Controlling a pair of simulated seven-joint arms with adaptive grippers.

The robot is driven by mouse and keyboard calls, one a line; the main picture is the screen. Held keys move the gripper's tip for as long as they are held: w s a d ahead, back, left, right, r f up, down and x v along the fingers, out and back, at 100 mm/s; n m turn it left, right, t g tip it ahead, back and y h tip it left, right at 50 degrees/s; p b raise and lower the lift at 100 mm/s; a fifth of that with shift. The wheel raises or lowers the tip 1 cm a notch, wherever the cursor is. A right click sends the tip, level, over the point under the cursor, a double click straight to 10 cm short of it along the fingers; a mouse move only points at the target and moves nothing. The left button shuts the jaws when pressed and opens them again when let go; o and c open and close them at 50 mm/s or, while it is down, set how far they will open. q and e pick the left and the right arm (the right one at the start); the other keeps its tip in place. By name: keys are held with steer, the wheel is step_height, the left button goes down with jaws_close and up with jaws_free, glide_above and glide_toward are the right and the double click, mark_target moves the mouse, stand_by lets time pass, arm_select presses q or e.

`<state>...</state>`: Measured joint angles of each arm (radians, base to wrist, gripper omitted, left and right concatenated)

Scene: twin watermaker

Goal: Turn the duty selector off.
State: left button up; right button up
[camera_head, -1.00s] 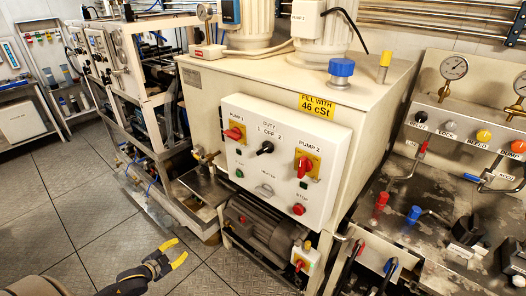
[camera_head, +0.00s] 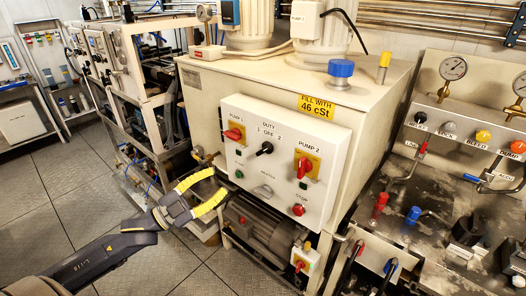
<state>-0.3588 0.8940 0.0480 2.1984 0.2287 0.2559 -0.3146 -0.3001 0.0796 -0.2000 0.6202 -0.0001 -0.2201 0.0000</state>
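The duty selector (camera_head: 265,148) is a black knob under the label "DUTY 1 OFF 2", in the upper middle of the white control panel (camera_head: 245,181). Its handle is tilted, with one end toward the lower left; I cannot tell exactly which mark it points to. My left gripper (camera_head: 220,187) has yellow fingers spread wide apart and empty. It is at the lower left of the panel, below and left of the selector and apart from it. My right gripper is not in view.
Red switches on yellow plates, Pump 1 (camera_head: 234,134) and Pump 2 (camera_head: 305,168), flank the selector. A red stop button (camera_head: 298,209) sits lower right. A motor (camera_head: 262,226) stands below the panel. Open floor (camera_head: 40,225) lies at the left.

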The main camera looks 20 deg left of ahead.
mark_target(260, 153)
arm_select(q)
steer(key=x, duration=1.6)
steer(key=shift+w+f, duration=0.1)
steer(key=shift+w, duration=0.05)
steer(key=shift+c, duration=0.2)
jaws_close()
